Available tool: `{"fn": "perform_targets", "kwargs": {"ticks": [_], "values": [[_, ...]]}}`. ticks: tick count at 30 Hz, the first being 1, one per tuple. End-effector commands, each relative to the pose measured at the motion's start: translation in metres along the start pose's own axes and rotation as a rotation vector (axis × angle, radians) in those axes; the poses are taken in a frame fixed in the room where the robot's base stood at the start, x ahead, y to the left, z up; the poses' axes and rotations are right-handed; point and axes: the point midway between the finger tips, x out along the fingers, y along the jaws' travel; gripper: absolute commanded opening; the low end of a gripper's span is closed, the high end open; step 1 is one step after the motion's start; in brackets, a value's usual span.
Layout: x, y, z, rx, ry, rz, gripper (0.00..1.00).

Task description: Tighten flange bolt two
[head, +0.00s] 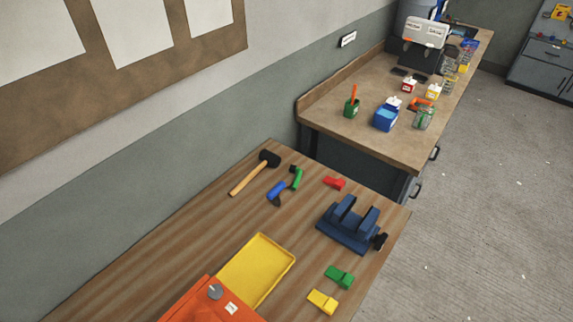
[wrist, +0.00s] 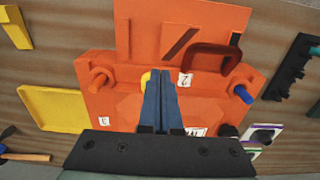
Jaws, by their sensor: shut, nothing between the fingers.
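In the wrist view, an orange mould (wrist: 125,66) lies below my gripper, with an upright panel at its far side. A tag reading 2 (wrist: 185,79) sits just right of my fingertips; a tag reading 3 (wrist: 102,121) is at its left. An orange peg (wrist: 100,80) stands at the left, a blue peg (wrist: 243,93) at the right. A yellow part (wrist: 145,80) shows partly behind my fingers; I cannot tell which piece is bolt two. My gripper (wrist: 160,72) is shut and empty over the mould; contact is unclear. The head view shows only the orange mould's corner (head: 197,299).
A yellow tray (head: 288,263) lies beside the mould. A dark red clamp (wrist: 215,57) is on the mould. A blue vise (head: 346,232), green block (head: 340,277), yellow block (head: 322,302) and hammer (head: 250,176) lie on the table. Bare wood shows at the table's left.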

Motion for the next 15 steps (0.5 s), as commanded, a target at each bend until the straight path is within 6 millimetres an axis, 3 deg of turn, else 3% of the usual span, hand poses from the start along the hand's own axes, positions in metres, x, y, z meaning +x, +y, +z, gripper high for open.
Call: {"fn": "perform_targets", "kwargs": {"ticks": [1, 7, 15], "values": [[-0.012, 0.0, 0.0, 0.0, -0.001, 0.0, 0.0], [-0.028, -0.001, 0.001, 0.0, -0.002, -0.001, 0.0], [-0.033, -0.001, 0.001, 0.001, -0.004, -0.001, 0.0]]}}
